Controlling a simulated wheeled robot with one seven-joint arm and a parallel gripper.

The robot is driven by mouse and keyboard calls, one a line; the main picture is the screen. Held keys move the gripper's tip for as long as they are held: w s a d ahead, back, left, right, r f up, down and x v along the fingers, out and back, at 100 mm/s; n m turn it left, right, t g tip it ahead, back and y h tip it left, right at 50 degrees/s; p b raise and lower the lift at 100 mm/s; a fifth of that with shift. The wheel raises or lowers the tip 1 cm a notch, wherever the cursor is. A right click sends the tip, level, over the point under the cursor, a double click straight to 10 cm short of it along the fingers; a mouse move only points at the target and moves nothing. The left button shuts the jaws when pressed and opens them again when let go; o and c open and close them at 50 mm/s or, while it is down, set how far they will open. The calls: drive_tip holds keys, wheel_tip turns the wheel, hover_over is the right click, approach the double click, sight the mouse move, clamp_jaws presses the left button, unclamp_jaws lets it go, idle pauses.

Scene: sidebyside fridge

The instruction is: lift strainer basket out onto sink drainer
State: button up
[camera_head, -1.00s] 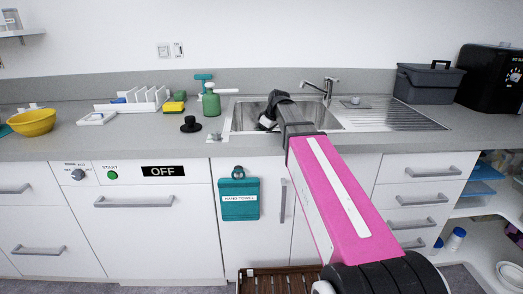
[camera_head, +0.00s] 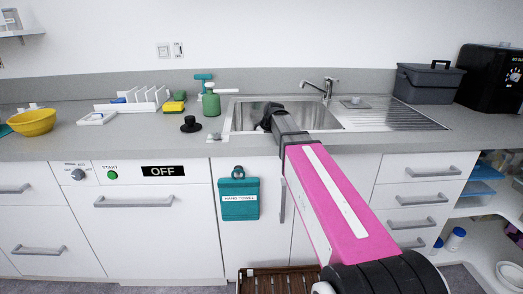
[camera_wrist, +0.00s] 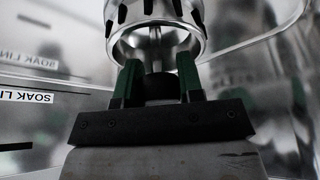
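The metal strainer basket (camera_wrist: 155,22) shows at the top of the wrist view, with its slotted wall visible and a stem in its middle. My gripper (camera_wrist: 160,80) has its two green fingers on either side of a dark knob at the stem's end and appears shut on it. In the head view my gripper (camera_head: 267,122) reaches into the left part of the sink basin (camera_head: 240,117), and the basket is hidden there. The ribbed sink drainer (camera_head: 412,117) lies right of the basin and is bare.
The tap (camera_head: 324,88) stands behind the basin. A grey tub (camera_head: 428,84) and black appliance (camera_head: 492,80) stand right of it. A green bottle (camera_head: 211,104) and black plunger-like item (camera_head: 190,125) stand left. Steel walls with a soak-line label (camera_wrist: 27,97) surround my gripper.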

idle(0.3)
drive_tip(key=shift+c, duration=0.8)
drive_tip(key=shift+r, duration=0.1)
drive_tip(key=shift+r, duration=0.1)
drive_tip(key=shift+r, duration=0.75)
drive_tip(key=shift+r, duration=0.15)
drive_tip(key=shift+r, duration=1.95)
drive_tip(key=shift+r, duration=0.15)
